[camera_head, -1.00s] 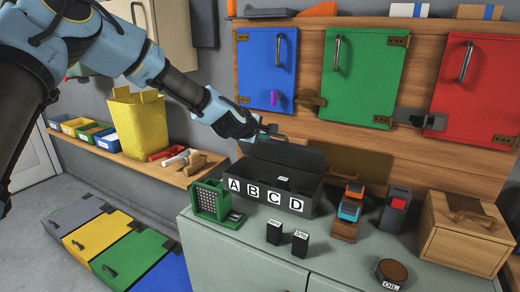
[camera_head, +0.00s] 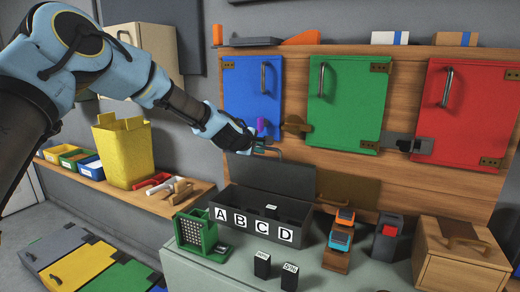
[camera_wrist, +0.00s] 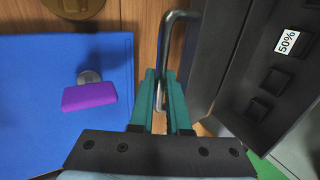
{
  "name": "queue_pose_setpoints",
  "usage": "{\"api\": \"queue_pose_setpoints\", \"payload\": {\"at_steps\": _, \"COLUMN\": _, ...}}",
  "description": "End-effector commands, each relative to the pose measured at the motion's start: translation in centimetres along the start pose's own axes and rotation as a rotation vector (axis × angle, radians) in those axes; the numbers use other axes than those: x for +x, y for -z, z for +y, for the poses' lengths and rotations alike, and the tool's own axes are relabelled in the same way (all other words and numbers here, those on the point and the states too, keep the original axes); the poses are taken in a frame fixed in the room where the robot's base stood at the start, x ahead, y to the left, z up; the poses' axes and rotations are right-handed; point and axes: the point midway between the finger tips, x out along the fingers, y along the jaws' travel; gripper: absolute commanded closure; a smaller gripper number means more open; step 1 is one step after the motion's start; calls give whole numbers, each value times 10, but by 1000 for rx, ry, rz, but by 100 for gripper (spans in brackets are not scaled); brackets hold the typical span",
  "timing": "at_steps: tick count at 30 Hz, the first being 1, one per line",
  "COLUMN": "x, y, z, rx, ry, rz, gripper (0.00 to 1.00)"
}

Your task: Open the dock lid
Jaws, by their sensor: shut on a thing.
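The black dock (camera_head: 258,228) stands on the grey counter, its front marked A, B, C, D. Its black lid (camera_head: 268,179) stands raised, hinged along the back. My gripper (camera_head: 262,148) is at the lid's top edge, shut on the metal lid handle (camera_head: 272,150). In the wrist view the teal fingers (camera_wrist: 162,103) close around the bent metal handle (camera_wrist: 168,40). The dark lid and the dock's slots (camera_wrist: 276,80) lie to the right there, with a block labelled 50% (camera_wrist: 288,40) in one slot.
Blue (camera_head: 250,95), green (camera_head: 345,100) and red (camera_head: 468,112) doors are on the wooden panel behind. A purple knob (camera_head: 261,127) is close to my gripper. A green holder (camera_head: 195,235), black blocks (camera_head: 262,265) and a wooden box (camera_head: 460,255) stand on the counter.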

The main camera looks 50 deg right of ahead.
Motion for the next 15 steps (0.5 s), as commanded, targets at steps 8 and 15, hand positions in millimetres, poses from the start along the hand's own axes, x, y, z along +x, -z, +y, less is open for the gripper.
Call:
{"api": "queue_pose_setpoints", "payload": {"at_steps": 8, "x": 0, "y": 1, "z": 0, "rx": -1, "ry": 0, "rz": 2, "gripper": 70}}
{"api": "queue_pose_setpoints", "payload": {"at_steps": 15, "x": 0, "y": 0, "z": 0, "rx": 0, "ry": 0, "rz": 1, "gripper": 55}}
